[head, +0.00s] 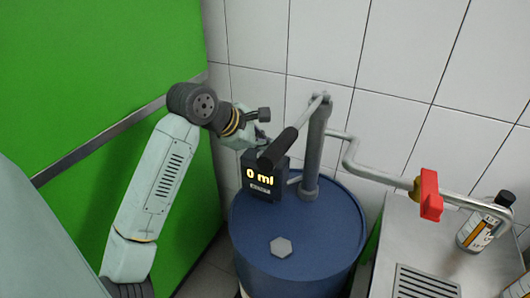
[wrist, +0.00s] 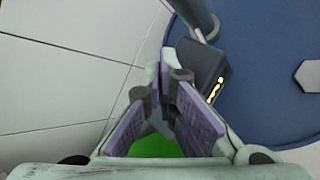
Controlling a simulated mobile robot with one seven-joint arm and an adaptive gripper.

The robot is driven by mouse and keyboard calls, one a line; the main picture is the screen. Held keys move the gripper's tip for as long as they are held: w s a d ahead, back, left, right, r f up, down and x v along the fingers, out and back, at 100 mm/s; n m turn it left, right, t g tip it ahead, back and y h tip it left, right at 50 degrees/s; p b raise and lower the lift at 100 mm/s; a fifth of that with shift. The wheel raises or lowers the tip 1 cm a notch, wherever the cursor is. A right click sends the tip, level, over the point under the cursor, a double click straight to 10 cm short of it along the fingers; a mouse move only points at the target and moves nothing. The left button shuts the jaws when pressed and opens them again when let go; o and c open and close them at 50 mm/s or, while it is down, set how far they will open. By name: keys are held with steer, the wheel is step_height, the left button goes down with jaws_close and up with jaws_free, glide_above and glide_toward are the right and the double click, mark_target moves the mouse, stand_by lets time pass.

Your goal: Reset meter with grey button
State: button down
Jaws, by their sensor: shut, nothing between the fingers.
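The meter (head: 258,167) is a dark box on the pump above the blue drum, and its yellow display reads 0 ml. A small grey button (head: 261,188) with lettering sits under the digits. In the wrist view the meter (wrist: 203,62) is just right of the fingertips, its yellow digits seen at a steep angle. My gripper (wrist: 166,68) is shut and empty, with the purple finger pads converging at the tips. In the head view my gripper (head: 261,139) is at the meter's top, partly hidden by the black handle. I cannot tell whether it touches the meter.
The grey pump column (head: 314,155) rises from the blue drum (head: 325,237). A pipe with a red valve (head: 429,195) runs right over a steel bench (head: 400,228) with a bottle (head: 480,227). A green wall (head: 75,75) is at left.

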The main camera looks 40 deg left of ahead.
steer(key=shift+r, duration=0.25)
steer(key=shift+r+p, duration=0.8)
steer(key=shift+r, duration=1.75)
